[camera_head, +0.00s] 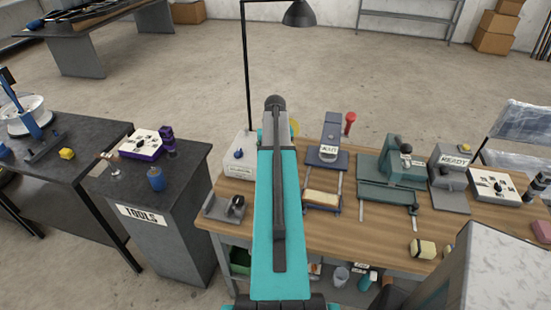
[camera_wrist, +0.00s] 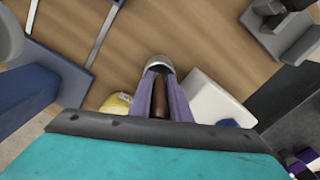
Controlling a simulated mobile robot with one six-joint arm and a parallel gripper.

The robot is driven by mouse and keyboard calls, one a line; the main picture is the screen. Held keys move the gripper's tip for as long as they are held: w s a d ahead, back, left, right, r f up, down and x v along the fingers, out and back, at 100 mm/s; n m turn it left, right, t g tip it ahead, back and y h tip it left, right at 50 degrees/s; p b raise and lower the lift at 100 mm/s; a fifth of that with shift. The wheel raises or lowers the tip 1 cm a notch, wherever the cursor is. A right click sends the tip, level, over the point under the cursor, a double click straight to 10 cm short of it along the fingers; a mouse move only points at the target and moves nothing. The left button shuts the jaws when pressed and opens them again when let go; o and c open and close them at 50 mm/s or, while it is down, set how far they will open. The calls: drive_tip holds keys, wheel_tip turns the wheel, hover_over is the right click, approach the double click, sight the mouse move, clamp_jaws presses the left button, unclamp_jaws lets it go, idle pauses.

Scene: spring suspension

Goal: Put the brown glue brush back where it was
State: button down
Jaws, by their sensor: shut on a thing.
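My gripper (camera_wrist: 160,88) shows in the wrist view as two purple-grey fingers, shut on the brown glue brush (camera_wrist: 160,102). The brush's brown handle lies between the fingers, and a pale grey rounded part shows at its far end. The brush appears to be over the wooden workbench (camera_wrist: 205,45); its height above the top is unclear. In the head view my teal arm hides the gripper and brush. No marked resting place for the brush can be made out.
A yellow object (camera_wrist: 117,105) is left of the fingers and a white box (camera_wrist: 210,100) right of them. In the head view a press-like device (camera_head: 328,140), a red-topped post (camera_head: 349,122) and a green machine (camera_head: 395,165) stand on the bench. The TOOLS cabinet (camera_head: 165,225) is left.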

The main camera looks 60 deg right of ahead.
drive_tip(key=shift+f, duration=0.2)
drive_tip(key=c, duration=1.7)
unclamp_jaws()
drive_tip(key=shift+o, duration=0.2)
drive_tip(key=shift+r, duration=0.25)
drive_tip(key=shift+r+b, duration=2.1)
drive_tip(key=shift+r, duration=3.85)
